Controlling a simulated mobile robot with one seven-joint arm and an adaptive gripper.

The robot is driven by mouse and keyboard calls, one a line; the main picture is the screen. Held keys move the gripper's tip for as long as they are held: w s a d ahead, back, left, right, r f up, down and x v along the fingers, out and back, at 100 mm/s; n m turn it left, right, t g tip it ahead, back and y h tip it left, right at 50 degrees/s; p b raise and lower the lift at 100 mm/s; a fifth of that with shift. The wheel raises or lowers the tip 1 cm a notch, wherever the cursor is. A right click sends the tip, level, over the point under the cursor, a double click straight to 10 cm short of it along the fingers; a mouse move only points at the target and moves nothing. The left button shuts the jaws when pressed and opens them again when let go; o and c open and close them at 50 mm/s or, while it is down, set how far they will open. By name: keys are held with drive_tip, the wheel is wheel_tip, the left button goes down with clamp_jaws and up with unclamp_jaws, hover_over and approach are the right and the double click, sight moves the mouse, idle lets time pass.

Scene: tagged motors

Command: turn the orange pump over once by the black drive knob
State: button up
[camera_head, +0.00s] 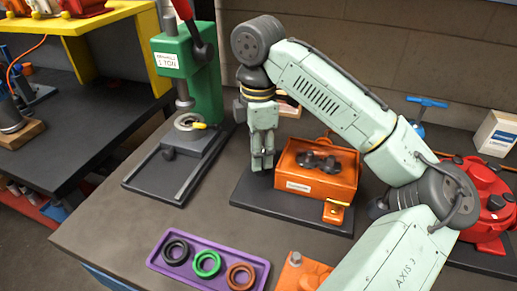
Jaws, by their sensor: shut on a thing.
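The orange pump (341,183) is a boxy housing with a white label on its front. It sits on a dark base plate (262,199) on the bench. Dark round parts (320,162) show in its open top. My gripper (262,167) points down at the pump's left side, with its fingers close together. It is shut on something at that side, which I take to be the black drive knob. The fingers hide the knob, so its angle and the exact grip cannot be seen.
A green press (203,85) stands behind left. A purple tray (180,266) with black, green and orange rings lies in front. A red machine (487,190) and a white box (496,133) are at right. An orange part (296,275) is at the front edge. Bench left of the pump is clear.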

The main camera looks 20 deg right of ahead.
drive_tip(key=n, duration=0.6)
drive_tip(key=shift+s, duration=0.2)
drive_tip(key=n, duration=0.6)
drive_tip(key=shift+s+d+n, duration=0.1)
drive_tip(key=shift+d+n, duration=0.1)
drive_tip(key=shift+n, duration=0.2)
drive_tip(key=o, duration=1.2)
drive_tip(key=shift+c, duration=0.2)
drive_tip(key=shift+r, duration=4)
